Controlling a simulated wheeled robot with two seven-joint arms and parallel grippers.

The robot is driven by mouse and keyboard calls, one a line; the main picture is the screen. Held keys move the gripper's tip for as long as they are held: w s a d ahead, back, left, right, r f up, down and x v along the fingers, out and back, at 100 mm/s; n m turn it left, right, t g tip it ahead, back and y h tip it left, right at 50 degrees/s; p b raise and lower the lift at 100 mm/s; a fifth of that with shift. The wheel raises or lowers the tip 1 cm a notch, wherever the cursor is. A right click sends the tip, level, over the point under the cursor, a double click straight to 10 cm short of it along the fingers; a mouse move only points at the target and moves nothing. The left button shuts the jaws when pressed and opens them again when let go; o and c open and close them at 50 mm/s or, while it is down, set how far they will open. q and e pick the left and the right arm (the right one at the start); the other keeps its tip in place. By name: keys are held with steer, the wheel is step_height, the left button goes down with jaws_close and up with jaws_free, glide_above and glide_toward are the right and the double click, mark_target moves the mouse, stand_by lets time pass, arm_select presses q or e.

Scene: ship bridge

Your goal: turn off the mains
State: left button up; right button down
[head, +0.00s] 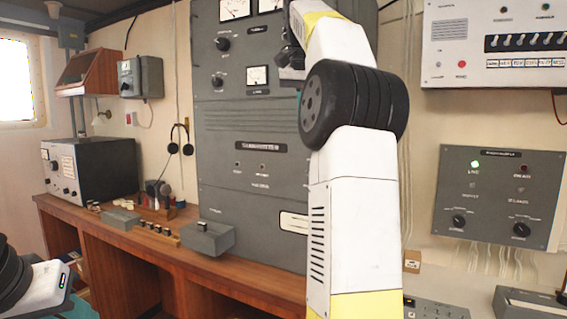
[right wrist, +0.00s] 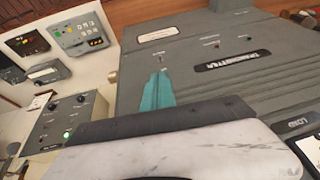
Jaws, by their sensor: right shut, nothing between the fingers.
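The tall grey transmitter cabinet (head: 245,120) fills the middle of the head view, partly hidden by my right arm. In the right wrist view the cabinet face (right wrist: 210,75) appears turned over, with its label upside down. My right gripper (right wrist: 158,80) is shut, its teal fingertips together and empty. A small toggle switch (right wrist: 160,60) stands on the panel just beyond the fingertips. I cannot tell whether they touch. Its lettering is too small to read. In the head view my right fingertips are hidden. Part of my left arm shows at lower left; its fingers are not visible.
A wooden desk (head: 145,240) runs along the wall, with a grey box (head: 207,238) near the cabinet. A grey control panel (head: 497,200) with a lit green lamp and a white switch panel (head: 490,45) hang at right. They also show at left in the wrist view.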

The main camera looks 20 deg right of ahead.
mark_target(306, 171)
steer(key=x, duration=1.3)
steer(key=shift+w+f, duration=0.15)
steer(key=shift+f, duration=0.15)
steer(key=shift+s+a+f+t+h, duration=0.25)
steer(key=shift+a+f+t+h, duration=0.05)
steer(key=shift+t+h, duration=0.45)
steer(key=shift+s+a+f+t+h, duration=0.15)
steer(key=shift+f+t+h, duration=0.3)
steer(key=shift+t+h, duration=0.25)
steer(key=shift+s+a+f+t+h, duration=0.2)
steer(key=shift+f+t+h, duration=0.25)
steer(key=shift+t+h, duration=0.15)
steer(key=shift+r, duration=0.1)
steer(key=shift+r, duration=0.75)
